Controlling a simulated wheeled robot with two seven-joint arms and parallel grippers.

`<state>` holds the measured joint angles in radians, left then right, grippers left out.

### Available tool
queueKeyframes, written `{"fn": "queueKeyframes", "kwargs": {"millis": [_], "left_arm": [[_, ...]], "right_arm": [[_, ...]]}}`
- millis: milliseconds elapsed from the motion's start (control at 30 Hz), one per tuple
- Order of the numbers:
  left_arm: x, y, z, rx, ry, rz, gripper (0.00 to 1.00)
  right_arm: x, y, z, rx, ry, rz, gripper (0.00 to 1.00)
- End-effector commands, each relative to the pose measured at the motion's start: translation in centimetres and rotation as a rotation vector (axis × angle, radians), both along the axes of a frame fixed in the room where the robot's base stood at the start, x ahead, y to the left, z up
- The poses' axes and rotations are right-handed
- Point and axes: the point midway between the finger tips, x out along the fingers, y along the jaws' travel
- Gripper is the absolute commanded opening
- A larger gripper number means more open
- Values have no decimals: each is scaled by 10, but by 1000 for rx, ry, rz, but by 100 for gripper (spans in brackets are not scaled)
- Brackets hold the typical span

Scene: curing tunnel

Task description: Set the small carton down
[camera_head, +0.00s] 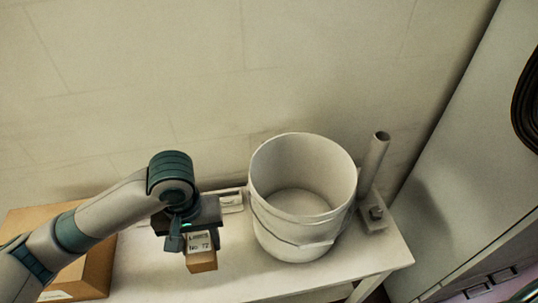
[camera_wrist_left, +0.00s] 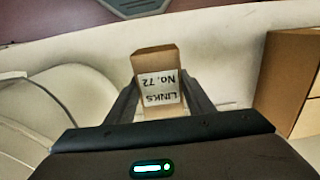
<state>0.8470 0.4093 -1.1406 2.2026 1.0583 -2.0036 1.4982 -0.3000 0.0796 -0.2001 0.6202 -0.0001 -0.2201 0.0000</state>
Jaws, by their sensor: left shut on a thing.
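The small carton (camera_head: 202,261) is a brown box with a white label reading "LINKS No. 72". My left gripper (camera_head: 188,238) is shut on it and holds it over the front part of the white table (camera_head: 150,262), left of the bucket. In the left wrist view the carton (camera_wrist_left: 158,90) sits between the two fingers of the left gripper (camera_wrist_left: 157,98), label toward the camera. I cannot tell whether the carton's underside touches the table. My right gripper is not in view.
A large white bucket (camera_head: 300,240) stands right of the carton, with a grey upright tube (camera_head: 373,160) on a bracket behind it. A larger brown box (camera_head: 97,268) is at the left, partly behind my arm. A pale wall rises behind the table.

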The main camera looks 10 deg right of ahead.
Motion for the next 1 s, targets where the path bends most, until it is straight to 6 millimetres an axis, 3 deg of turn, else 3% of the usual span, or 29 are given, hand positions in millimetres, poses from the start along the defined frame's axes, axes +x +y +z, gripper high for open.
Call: {"fn": "queueKeyframes", "kwargs": {"millis": [167,500,700,1000], "left_arm": [[15,35,13,10,-4,10,18],[34,114,57,6,-4,30,18],[35,131,70,-2,-3,35,18],[35,132,71,-3,-2,34,18]], "right_arm": [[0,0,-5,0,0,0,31],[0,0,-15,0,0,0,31],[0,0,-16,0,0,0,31],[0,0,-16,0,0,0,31]]}}
